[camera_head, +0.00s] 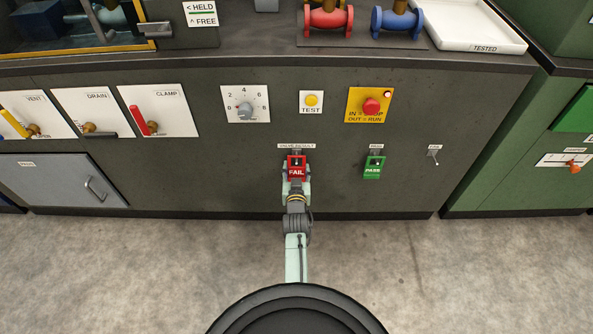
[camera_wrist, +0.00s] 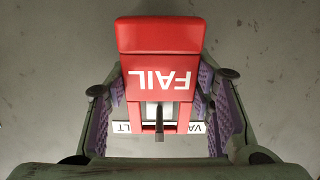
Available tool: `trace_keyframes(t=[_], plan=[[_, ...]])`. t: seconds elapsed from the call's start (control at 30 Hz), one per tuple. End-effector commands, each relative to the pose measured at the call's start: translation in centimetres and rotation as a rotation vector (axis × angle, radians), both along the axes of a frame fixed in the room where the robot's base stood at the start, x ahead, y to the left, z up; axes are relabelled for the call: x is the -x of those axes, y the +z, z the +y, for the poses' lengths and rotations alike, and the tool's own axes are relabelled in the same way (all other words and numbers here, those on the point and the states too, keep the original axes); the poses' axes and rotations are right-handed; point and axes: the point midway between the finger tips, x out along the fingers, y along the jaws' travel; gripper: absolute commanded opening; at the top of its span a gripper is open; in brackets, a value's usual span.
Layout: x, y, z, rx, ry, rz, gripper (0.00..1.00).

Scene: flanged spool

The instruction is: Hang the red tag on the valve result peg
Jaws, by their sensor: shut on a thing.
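The red tag (camera_head: 296,171), marked FAIL, is upright at the front panel, just below the valve result label (camera_head: 297,146). It also shows in the wrist view (camera_wrist: 160,38), with its lettering upside down. My gripper (camera_wrist: 161,88) is shut on the tag, with a purple pad against each side. A dark peg (camera_wrist: 159,124) shows at the opening in the tag's top part, in line with it. Whether the tag's weight rests on the peg cannot be told. In the head view my gripper (camera_head: 296,183) covers part of the tag's lower end.
A green PASS tag (camera_head: 374,168) hangs on a peg to the right. Another small peg or switch (camera_head: 435,158) is farther right. A dial (camera_head: 245,106), yellow test button (camera_head: 311,101) and red stop button (camera_head: 371,105) are above. The floor in front is clear.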

Motion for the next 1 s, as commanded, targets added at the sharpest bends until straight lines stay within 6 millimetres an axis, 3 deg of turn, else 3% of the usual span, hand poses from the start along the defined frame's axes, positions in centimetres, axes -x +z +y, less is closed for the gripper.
trace_keyframes(t=[0.03, 0.07, 0.4, 0.77, 1.0], plan=[[0.0, 0.0, 0.0, 0.000, 0.000, 0.000, 0.25], [0.0, 0.0, 0.0, 0.000, 0.000, 0.000, 0.50], [0.0, 0.0, 0.0, 0.000, 0.000, 0.000, 0.72], [0.5, 0.0, 0.0, 0.001, 0.000, 0.001, 0.72], [4.3, 0.8, -0.1, 0.001, -0.001, 0.001, 0.72]])
